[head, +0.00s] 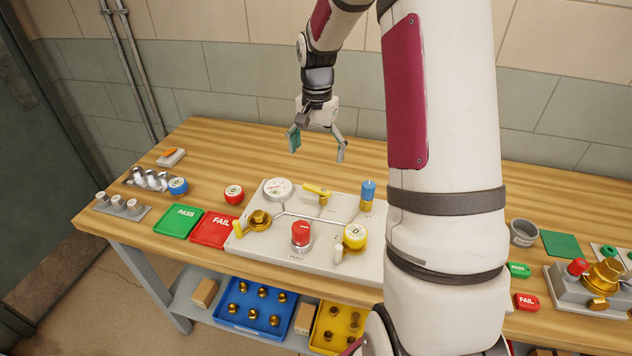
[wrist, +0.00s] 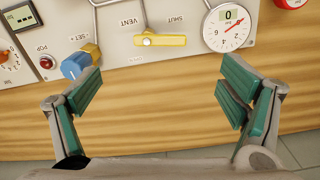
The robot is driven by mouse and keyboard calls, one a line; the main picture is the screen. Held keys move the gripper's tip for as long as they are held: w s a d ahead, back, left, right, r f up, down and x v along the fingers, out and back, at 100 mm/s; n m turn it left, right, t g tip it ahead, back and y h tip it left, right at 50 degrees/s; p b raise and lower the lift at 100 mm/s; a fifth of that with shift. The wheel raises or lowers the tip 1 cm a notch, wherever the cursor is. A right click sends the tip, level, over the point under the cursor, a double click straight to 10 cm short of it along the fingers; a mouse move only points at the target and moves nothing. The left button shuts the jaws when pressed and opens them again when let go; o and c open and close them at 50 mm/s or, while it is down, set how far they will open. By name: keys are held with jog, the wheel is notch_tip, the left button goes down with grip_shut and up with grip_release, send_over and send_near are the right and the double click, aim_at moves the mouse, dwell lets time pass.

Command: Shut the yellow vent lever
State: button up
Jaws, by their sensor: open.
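The yellow vent lever (head: 317,189) is at the back edge of the light grey panel, between the white gauge and the blue knob. In the wrist view the lever (wrist: 165,41) lies lengthwise along the panel edge. Its pivot screw is near its left end, and its longer part extends right, below the printed word SHUT; VENT is printed to the left. My gripper (head: 318,150) is open and empty, above the table behind the panel. In the wrist view its green-padded fingers (wrist: 160,85) are spread wide, with the lever ahead between them, apart from both.
The blue knob (wrist: 80,62) and the gauge (wrist: 230,27) flank the lever. Bare wooden table (head: 230,150) lies behind the panel.

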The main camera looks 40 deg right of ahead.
aim_at(317, 188)
notch_tip(317, 188, down, 11)
jog(key=shift+r+p, duration=0.15)
jog(key=shift+p, duration=0.45)
jog(key=shift+c, duration=0.2)
